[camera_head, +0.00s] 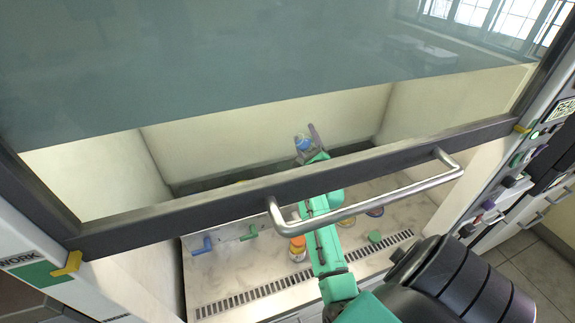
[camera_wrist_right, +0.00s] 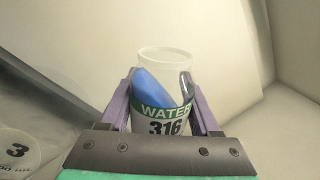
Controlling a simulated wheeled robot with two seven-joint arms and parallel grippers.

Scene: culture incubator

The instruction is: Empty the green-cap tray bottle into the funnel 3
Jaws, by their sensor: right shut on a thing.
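My right gripper (camera_head: 307,145) is inside the cabinet, seen through the gap behind the dark sash frame. It is shut on an open, translucent bottle (camera_wrist_right: 165,65) whose green-banded label reads WATER 316; no cap is on its mouth. Something blue (camera_wrist_right: 150,92) shows in or behind the bottle; I cannot tell which. A round marking with a 3 (camera_wrist_right: 17,151) is at the lower left of the wrist view, but the funnel's shape is not clear. A small green piece, perhaps a cap (camera_head: 375,237), lies on the work surface. My left gripper is out of view.
The raised glass sash (camera_head: 230,60) and its metal handle (camera_head: 370,198) cross above my right arm. An orange-topped bottle (camera_head: 298,249) stands just left of my arm. Blue (camera_head: 202,245) and green (camera_head: 250,232) pieces lie further left. A slotted vent (camera_head: 260,288) runs along the front.

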